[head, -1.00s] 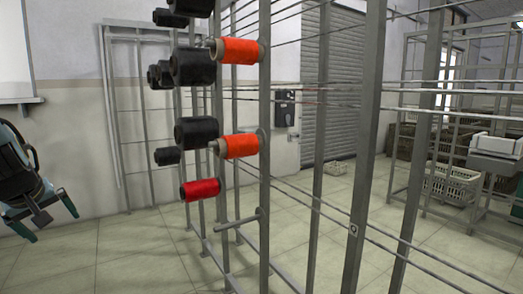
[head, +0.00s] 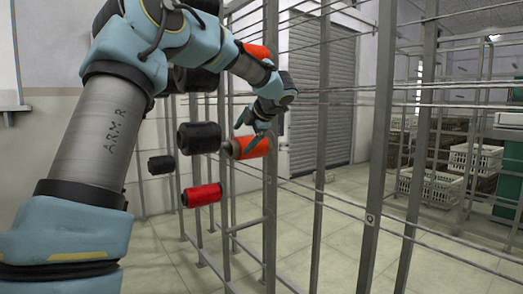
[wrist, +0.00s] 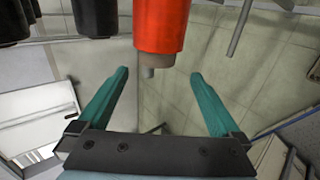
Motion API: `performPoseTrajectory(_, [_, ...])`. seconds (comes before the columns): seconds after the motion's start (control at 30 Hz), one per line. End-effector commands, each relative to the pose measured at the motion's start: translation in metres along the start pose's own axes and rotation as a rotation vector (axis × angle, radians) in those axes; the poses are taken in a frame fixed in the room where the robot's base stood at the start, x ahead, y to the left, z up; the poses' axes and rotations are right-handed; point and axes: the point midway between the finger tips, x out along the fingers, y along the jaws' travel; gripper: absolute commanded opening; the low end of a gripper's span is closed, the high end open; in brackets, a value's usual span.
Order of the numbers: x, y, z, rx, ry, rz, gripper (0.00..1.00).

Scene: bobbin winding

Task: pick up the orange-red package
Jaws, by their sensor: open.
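An orange-red bobbin (head: 252,148) sits on a peg of the metal rack, with its brown core end facing left. A second orange-red bobbin (head: 257,50) is higher on the rack, partly hidden behind my arm. My gripper (head: 259,128) is at the lower orange-red bobbin in the head view. In the wrist view my gripper (wrist: 158,76) is open and empty between its teal fingers. An orange-red bobbin (wrist: 162,25) lies just ahead of the fingertips there, its core end pointing toward the gap. I cannot tell whether the fingers touch it.
A red bobbin (head: 202,195) hangs lower on the rack. Black bobbins (head: 198,137) sit on neighbouring pegs, near the arm. Rack posts (head: 270,220) and thin rods stand close on the right. White crates (head: 430,188) are farther back. The floor is open below.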

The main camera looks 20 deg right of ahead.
Motion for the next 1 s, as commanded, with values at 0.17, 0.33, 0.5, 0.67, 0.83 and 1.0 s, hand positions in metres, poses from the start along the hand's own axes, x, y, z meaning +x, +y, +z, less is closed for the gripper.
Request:
performPoseTrajectory(0.17, [0.028, 0.001, -0.001, 0.001, 0.004, -0.001, 1.00])
performPoseTrajectory(0.33, [0.048, 0.001, -0.001, 0.002, 0.002, 0.001, 1.00])
performPoseTrajectory(0.5, [0.060, 0.003, -0.001, 0.002, 0.001, 0.002, 1.00])
performPoseTrajectory(0.67, [0.084, 0.005, -0.001, 0.003, 0.003, 0.000, 1.00])
performPoseTrajectory(0.83, [0.100, 0.005, 0.000, 0.002, 0.000, 0.003, 1.00])
performPoseTrajectory(1.0, [0.101, 0.004, 0.000, 0.002, 0.000, 0.004, 1.00])
